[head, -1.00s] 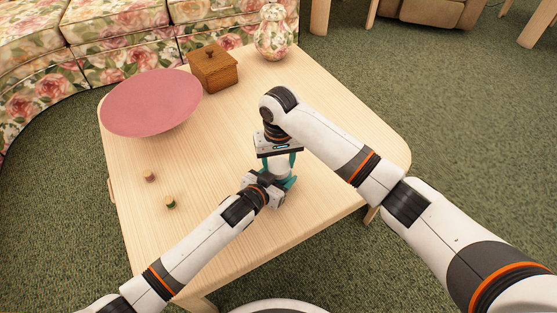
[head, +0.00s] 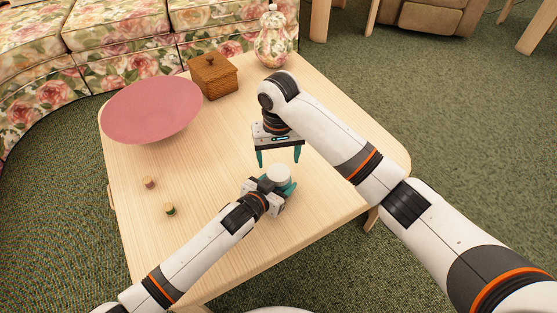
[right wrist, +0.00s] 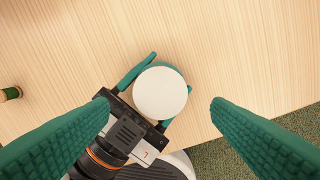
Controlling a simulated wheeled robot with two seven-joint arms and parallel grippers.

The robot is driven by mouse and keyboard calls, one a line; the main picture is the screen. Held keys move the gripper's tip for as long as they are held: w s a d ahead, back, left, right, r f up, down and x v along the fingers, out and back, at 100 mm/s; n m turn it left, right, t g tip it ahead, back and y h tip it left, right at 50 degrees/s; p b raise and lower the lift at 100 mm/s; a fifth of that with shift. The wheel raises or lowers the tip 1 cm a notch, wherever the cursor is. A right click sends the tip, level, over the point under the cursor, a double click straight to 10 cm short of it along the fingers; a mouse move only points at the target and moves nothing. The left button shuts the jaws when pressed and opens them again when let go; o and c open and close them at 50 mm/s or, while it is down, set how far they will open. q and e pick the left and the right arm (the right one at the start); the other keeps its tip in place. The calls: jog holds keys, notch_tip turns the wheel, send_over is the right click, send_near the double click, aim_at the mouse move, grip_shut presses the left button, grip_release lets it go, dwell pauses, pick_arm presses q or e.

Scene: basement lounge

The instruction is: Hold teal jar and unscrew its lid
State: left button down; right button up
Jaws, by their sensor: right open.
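The teal jar (right wrist: 178,70) stands upright near the table's front right edge, mostly hidden under its round white lid (head: 279,174) and by my left gripper (head: 283,182). The lid also shows in the right wrist view (right wrist: 160,93), sitting on top of the jar. The left gripper's teal fingers lie along both sides of the jar, shut on its body. My right gripper (head: 279,160) is open and empty, with its teal fingers pointing down, above and slightly behind the jar. In the right wrist view its fingers (right wrist: 160,106) are spread wide on either side of the lid.
The table's middle is clear. A floral sofa (head: 120,45) stands behind.

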aim_at(278, 172)
notch_tip(278, 172, up, 2)
jog(key=shift+a+r+m, duration=0.1)
jog(key=shift+a+m, duration=0.05)
jog(key=shift+m, duration=0.85)
jog(key=shift+r+m, duration=0.2)
jog(key=shift+m, duration=0.1)
jog(key=shift+f, duration=3.85)
jog(key=c, duration=1)
jog(key=shift+n, duration=1.5)
